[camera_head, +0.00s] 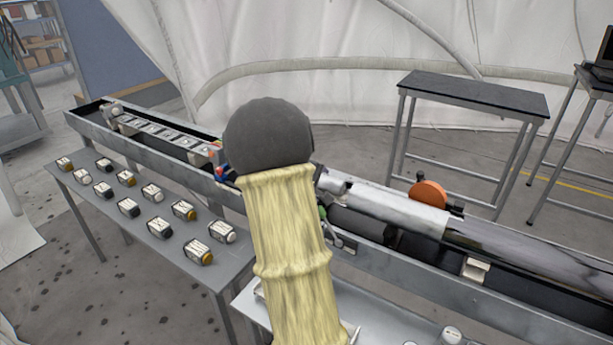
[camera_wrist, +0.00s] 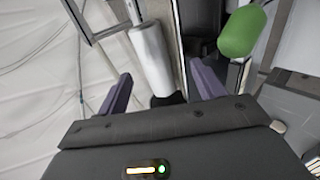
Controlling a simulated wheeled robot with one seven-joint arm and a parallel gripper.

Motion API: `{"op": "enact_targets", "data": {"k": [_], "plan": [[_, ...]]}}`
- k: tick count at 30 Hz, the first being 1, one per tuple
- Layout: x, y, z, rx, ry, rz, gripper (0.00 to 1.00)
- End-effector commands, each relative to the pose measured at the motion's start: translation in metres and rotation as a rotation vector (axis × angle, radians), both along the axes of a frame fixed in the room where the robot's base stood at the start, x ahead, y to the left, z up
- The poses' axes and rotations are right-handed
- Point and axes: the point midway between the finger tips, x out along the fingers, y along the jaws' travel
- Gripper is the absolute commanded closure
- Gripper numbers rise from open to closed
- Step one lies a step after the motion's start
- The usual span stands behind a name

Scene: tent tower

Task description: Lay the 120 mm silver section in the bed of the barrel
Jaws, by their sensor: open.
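A pale silver cylinder (camera_wrist: 151,55) shows in the wrist view, between the lines of my two purple fingers and beyond their tips. My gripper (camera_wrist: 163,80) is open, with a wide gap; no contact with the cylinder is visible. In the head view my gripper is hidden behind my dark round joint and yellow-sleeved arm. There, a silver cylinder (camera_head: 395,208) lies along the long grey trough, in line with a longer glossy tube (camera_head: 530,247). A shorter silver piece (camera_head: 334,184) sits just right of my arm. I cannot tell which piece is the 120 mm section or where the barrel's bed is.
An orange disc (camera_head: 428,194) stands behind the silver cylinder. A green rounded object (camera_wrist: 243,31) is close to the right finger. The trough's front wall (camera_head: 440,268) runs lengthwise. An empty dark-topped table (camera_head: 474,92) stands behind.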

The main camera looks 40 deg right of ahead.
Motion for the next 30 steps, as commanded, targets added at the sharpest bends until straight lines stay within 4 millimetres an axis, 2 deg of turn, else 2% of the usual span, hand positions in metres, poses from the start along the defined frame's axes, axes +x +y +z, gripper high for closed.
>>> {"op": "enact_targets", "data": {"k": [1, 6, 15, 20, 30], "plan": [[-0.003, 0.006, 0.010, -0.007, -0.006, -0.002, 0.32], [-0.013, 0.026, 0.036, -0.019, -0.014, -0.010, 0.32], [-0.025, 0.061, 0.073, -0.032, -0.023, -0.015, 0.32], [-0.027, 0.069, 0.080, -0.036, -0.023, -0.015, 0.32], [-0.028, 0.068, 0.080, -0.037, -0.023, -0.016, 0.32]]}}
